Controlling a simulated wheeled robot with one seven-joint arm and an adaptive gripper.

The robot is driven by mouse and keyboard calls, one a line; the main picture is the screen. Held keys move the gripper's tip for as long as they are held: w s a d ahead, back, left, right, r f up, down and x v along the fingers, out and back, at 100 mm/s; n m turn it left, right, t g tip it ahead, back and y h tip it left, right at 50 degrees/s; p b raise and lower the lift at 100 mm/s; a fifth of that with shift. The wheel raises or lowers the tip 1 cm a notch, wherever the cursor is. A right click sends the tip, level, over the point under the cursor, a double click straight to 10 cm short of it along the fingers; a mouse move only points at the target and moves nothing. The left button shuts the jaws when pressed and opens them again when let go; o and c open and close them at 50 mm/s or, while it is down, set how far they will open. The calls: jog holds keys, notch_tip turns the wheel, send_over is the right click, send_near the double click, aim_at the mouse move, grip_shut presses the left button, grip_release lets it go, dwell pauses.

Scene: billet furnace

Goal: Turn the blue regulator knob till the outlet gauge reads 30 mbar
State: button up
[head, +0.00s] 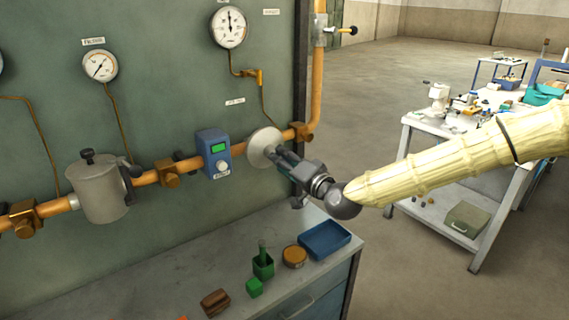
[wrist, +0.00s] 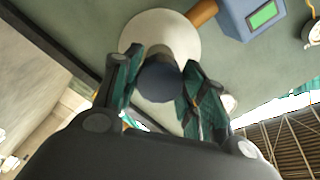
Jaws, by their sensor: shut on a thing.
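The regulator (head: 261,148) is a pale round disc-shaped body on the orange pipe; it also fills the top middle of the wrist view (wrist: 160,32). The regulator knob (wrist: 160,82) sticks out in front of it as a dark blue-grey cylinder. My gripper (head: 283,160) has its two green-sided fingers on either side of the knob in the wrist view (wrist: 161,72) and is shut on it. In the head view the fingers hide the knob. A round white gauge (head: 229,27) is above the regulator, its needle pointing about straight up; its figures are too small to read.
A blue meter (head: 214,153) with a green display sits on the pipe left of the regulator. Another gauge (head: 100,65) and a grey filter pot (head: 98,190) are farther left. A bench below holds a blue tray (head: 325,239) and small green blocks.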

jog(key=o, duration=1)
jog(key=shift+s+d, duration=0.1)
jog(key=v, duration=1.1)
jog(key=shift+s+d, duration=0.25)
jog(key=shift+s, duration=0.05)
